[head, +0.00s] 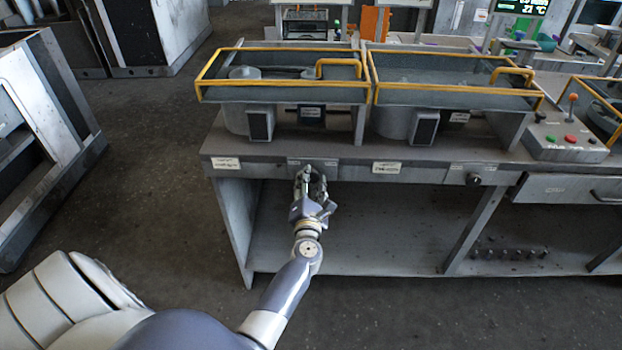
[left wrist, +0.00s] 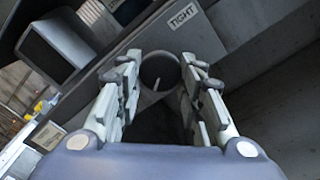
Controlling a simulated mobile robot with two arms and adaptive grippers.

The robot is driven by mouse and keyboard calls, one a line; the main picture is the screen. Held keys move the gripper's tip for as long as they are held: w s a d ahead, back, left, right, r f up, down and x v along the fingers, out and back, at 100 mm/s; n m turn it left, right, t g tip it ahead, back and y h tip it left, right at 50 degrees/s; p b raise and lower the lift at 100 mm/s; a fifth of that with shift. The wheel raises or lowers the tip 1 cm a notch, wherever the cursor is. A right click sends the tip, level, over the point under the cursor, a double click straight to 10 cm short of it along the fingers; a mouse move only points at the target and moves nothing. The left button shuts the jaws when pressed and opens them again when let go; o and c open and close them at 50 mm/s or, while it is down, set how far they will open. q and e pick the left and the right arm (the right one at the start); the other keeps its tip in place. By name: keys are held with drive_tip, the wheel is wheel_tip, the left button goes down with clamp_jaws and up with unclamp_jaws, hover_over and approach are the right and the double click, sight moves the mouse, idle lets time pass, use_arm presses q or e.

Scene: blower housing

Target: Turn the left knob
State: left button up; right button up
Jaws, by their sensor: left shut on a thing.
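The left knob (left wrist: 159,71) is a dark round knob with a light pointer mark, seen in the left wrist view between the fingertips of my left gripper (left wrist: 160,80). In the head view my left gripper (head: 311,178) is at the front panel of the workbench (head: 345,170), under the left blower housing, and hides the left knob. The gripper is shut on the left knob, with a finger on each side of it. Another dark knob (head: 474,179) sits further right on the same panel. My right gripper is not in view.
Two housings with yellow-railed lids (head: 285,90) (head: 450,97) stand on the bench. A control box (head: 565,142) with buttons and a lever is at the right. A label reading TIGHT (left wrist: 183,16) is near the knob. The floor in front is clear.

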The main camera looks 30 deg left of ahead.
use_arm(q)
drive_tip(key=shift+m, duration=0.5)
drive_tip(key=o, duration=1.1)
drive_tip(key=shift+f, duration=0.1)
drive_tip(key=shift+c, duration=0.2)
drive_tip(key=shift+s, duration=0.1)
drive_tip(key=v, duration=1.2)
